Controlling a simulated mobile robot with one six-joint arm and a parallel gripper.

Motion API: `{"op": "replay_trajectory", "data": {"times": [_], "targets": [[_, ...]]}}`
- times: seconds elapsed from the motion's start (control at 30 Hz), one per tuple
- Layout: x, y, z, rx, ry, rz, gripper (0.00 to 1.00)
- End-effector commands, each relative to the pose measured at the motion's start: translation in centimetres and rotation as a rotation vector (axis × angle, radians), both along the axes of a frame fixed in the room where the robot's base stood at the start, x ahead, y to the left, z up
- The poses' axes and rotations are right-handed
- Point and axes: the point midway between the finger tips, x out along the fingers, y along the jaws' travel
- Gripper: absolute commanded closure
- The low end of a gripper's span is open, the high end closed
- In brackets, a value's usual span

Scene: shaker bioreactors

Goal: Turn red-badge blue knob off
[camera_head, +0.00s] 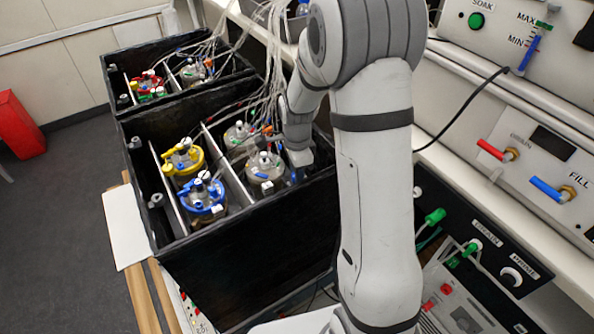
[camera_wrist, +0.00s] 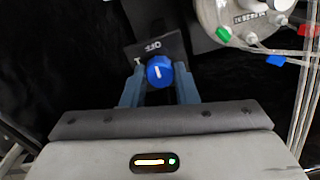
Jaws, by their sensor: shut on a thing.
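The blue knob (camera_wrist: 160,66) shows in the wrist view, with a white pointer line running nearly up and down the picture. It sits on a small dark plate (camera_wrist: 178,46) with white lettering, which looks turned and is hard to read. My gripper (camera_wrist: 158,82) has its two blue-grey fingers on the left and right sides of the knob, shut on it. In the head view my gripper (camera_head: 296,172) reaches down at the right side of the near black box; the knob is hidden there. I cannot make out a red badge.
The near black box (camera_head: 235,240) holds several lidded vessels, with yellow (camera_head: 183,160) and blue (camera_head: 203,196) rings on two. A vessel lid (camera_wrist: 240,18) and tubes (camera_wrist: 305,90) lie close to the right of my gripper. A control panel (camera_head: 545,150) stands at right.

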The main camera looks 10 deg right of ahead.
Motion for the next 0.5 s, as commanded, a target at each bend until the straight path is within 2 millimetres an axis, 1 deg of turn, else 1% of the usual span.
{"op": "replay_trajectory", "data": {"times": [0.37, 0.4, 0.5], "targets": [[0.07, 0.00, 0.06, 0.000, -0.002, -0.007, 0.96], [0.07, 0.00, 0.06, 0.000, -0.002, -0.007, 0.73], [0.06, -0.01, 0.05, 0.000, -0.002, -0.006, 0.65]]}}
